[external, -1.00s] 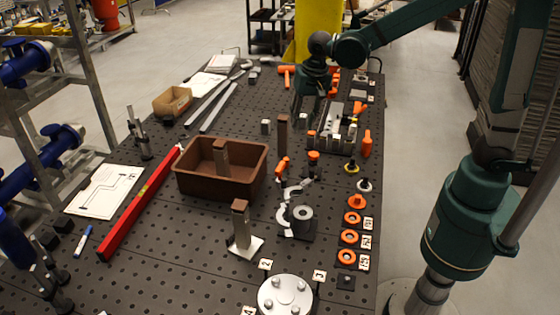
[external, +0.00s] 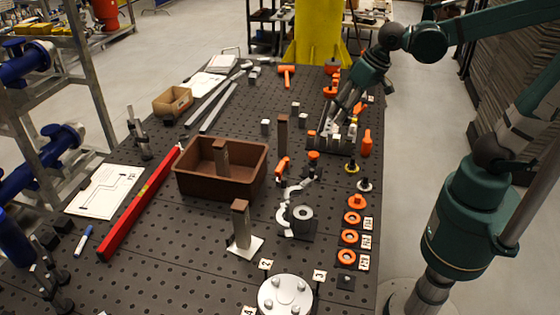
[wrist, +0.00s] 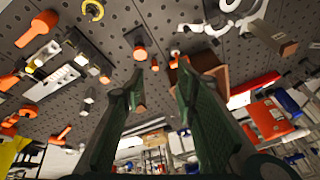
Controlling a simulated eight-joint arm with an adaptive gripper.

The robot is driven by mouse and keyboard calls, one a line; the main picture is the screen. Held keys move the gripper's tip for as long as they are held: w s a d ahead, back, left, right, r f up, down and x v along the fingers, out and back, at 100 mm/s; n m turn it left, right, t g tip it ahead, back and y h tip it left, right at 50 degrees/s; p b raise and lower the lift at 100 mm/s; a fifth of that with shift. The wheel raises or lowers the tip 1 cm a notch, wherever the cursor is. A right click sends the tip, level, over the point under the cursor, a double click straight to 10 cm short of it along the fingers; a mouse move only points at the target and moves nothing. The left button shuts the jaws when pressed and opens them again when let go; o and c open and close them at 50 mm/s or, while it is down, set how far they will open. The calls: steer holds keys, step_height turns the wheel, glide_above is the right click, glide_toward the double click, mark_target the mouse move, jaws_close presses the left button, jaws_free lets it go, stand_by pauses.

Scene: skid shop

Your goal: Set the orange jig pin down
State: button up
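My gripper (external: 338,118) is low over the far side of the metal fixture (external: 343,149) at the right of the table. In the wrist view its two dark green fingers (wrist: 160,84) stand apart, with nothing visible held between them. A small orange-topped piece (external: 313,155) stands at the fixture's near left corner. Another small orange piece (external: 311,134) is at the fixture's left end. I cannot tell which small orange piece is the jig pin. My fingers hide part of the fixture.
An orange handle (external: 365,144) stands right of the fixture. A brown bin (external: 190,184), an upright brown post (external: 282,134) and small grey blocks (external: 265,126) are to the left. Orange rings (external: 350,237) line the near right edge.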

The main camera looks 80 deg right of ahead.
steer(key=s+a+n+t, duration=0.2)
steer(key=s+n, duration=0.3)
steer(key=s, duration=0.5)
steer(key=shift+s+n+t, duration=0.3)
steer(key=shift+s, duration=0.05)
steer(key=shift+o, duration=0.7)
